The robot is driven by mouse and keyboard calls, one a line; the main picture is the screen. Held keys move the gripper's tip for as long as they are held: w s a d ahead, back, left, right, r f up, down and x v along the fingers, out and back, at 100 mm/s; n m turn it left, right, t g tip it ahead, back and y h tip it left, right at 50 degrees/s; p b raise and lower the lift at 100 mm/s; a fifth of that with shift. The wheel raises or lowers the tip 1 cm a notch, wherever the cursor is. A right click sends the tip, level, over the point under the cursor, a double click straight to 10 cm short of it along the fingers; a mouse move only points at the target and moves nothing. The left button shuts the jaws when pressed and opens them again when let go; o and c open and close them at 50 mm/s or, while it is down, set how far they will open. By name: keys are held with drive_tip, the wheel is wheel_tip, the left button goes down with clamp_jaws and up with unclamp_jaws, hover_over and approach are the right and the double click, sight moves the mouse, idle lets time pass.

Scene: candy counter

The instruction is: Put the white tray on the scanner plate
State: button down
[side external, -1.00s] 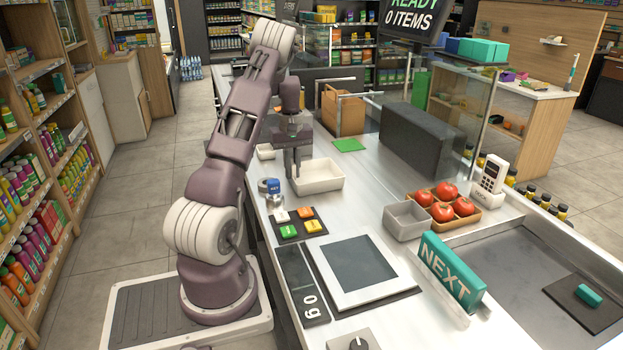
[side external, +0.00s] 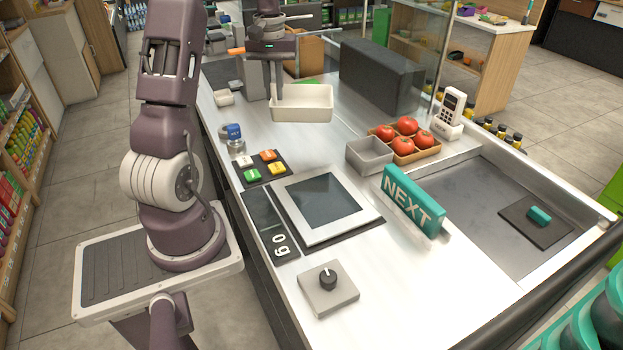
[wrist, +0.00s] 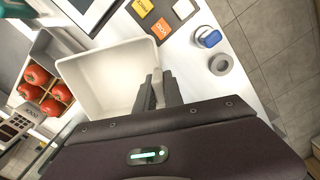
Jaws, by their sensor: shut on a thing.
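The white tray (side external: 301,104) is an empty open box at the back of the counter. It also shows in the wrist view (wrist: 95,85). The scanner plate (side external: 290,195), a pale square frame around dark glass, lies flat and bare nearer the camera. Its edge shows in the wrist view.
Colored buttons (side external: 264,167) and a blue-topped item (side external: 233,137) stand left, between tray and plate. A grey bin (side external: 369,156), tomato crate (side external: 416,151) and NEXT sign (side external: 411,200) stand right. A dark block (side external: 381,75) stands behind. A knob box (side external: 328,287) is in front.

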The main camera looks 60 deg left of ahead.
drive_tip(key=w+d+r+m, duration=0.1)
drive_tip(key=d+m, duration=0.5)
drive_tip(key=d, duration=0.3)
drive_tip(key=m, duration=0.6)
hover_over(308, 180)
wheel_tip(308, 180, down, 2)
wheel_tip(308, 180, down, 8)
drive_tip(key=shift+r, duration=0.2)
drive_tip(key=shift+f, duration=0.15)
drive_tip(key=c, duration=1.5)
unclamp_jaws()
drive_tip(key=shift+o, duration=0.2)
